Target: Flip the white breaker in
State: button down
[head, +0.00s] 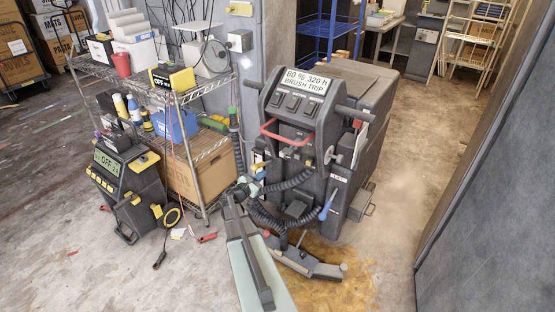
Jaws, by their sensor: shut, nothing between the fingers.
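The floor scrubber (345,115) stands in the middle of the head view, and its display (300,81) reads "80 % 320 h BRUSH TRIP". Small pale and coloured parts sit on its front below the red handle bar (287,134). Which of them is the white breaker is too small to tell. My arm reaches up from the bottom edge. My gripper (257,170) is at the scrubber's left front, below the bar, small and partly lost among the hoses. It is shut with nothing in it. I cannot tell whether it touches the machine.
A wire shelf (150,75) with boxes and bottles stands at the left. A charger box (125,165) reading "OFF" is on the floor with loose cables. Black hoses (290,182) hang in front of the scrubber. A grey wall (495,200) bounds the right; floor between is clear.

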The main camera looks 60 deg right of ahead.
aim_at(281, 155)
jog(key=shift+w+r+n+t, duration=0.1)
jog(key=shift+w+n+t, duration=0.1)
jog(key=shift+n, duration=0.7)
jog(key=shift+w+n+t, duration=0.1)
jog(key=shift+w+n, duration=0.1)
jog(key=shift+n, duration=0.7)
jog(key=d, duration=1.4)
